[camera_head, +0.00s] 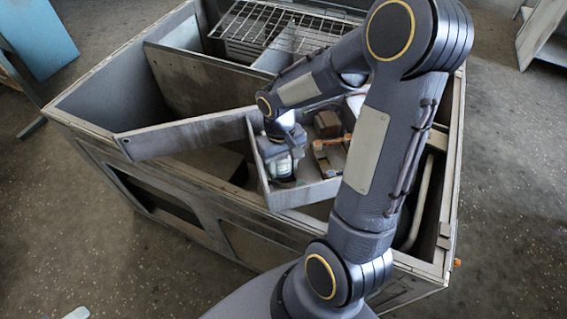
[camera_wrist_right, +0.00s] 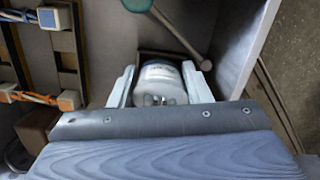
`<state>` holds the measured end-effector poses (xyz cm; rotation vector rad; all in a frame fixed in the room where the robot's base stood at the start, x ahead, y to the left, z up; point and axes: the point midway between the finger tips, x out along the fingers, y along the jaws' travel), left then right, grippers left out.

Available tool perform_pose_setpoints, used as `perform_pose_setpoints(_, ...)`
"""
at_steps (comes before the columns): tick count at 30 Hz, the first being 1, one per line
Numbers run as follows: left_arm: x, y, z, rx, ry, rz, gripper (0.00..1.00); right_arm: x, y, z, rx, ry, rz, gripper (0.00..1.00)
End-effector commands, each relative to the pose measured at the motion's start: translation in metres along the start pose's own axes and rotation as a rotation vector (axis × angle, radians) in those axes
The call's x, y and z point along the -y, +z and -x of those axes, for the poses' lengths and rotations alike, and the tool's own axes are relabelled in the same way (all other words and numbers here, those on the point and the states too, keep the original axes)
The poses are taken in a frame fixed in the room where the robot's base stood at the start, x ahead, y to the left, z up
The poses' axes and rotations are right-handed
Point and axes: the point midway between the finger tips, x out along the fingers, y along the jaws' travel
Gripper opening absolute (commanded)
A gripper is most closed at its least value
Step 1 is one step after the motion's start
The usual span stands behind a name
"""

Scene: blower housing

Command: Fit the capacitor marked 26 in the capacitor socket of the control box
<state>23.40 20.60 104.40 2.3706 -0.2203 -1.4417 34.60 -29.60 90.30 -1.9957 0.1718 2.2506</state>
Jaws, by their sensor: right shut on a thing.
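My right gripper (camera_head: 283,160) reaches down into the open control box (camera_head: 306,194). In the right wrist view my right gripper (camera_wrist_right: 161,92) has its two pale fingers on either side of a white, round capacitor (camera_wrist_right: 162,78), shut on it. Metal terminals show on the capacitor's near end. Its printing is too small to read. A dark rectangular recess, apparently the capacitor socket (camera_wrist_right: 152,54), shows just beyond the capacitor's far end. I cannot tell whether the capacitor is inside it. My left gripper is not in view.
Terminal blocks with orange and blue wires (camera_wrist_right: 48,97) sit on dark rails at the left of the wrist view. A rod with a teal round end (camera_wrist_right: 175,32) lies near the capacitor. The box's pale side wall (camera_wrist_right: 247,45) is close on the right. The large housing (camera_head: 200,195) surrounds the box.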

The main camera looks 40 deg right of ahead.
Motion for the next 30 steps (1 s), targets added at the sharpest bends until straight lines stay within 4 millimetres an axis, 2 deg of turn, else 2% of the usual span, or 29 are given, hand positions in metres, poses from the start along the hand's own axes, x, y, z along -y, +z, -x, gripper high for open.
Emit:
perform_pose_setpoints(14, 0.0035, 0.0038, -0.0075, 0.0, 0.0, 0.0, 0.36, 0.0, -0.0012, -0.0105, 0.0, 0.0, 0.0, 0.28)
perform_pose_setpoints(15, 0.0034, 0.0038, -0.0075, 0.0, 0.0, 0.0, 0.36, 0.0001, -0.0012, -0.0105, 0.0, 0.0, 0.0, 0.45)
perform_pose_setpoints(21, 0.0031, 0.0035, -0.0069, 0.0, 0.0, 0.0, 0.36, 0.0003, -0.001, -0.0098, 0.0, -0.001, 0.0, 0.69)
perform_pose_setpoints(30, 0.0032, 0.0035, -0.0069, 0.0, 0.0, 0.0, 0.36, 0.0018, -0.0009, -0.0099, 0.001, -0.003, 0.002, 0.69)
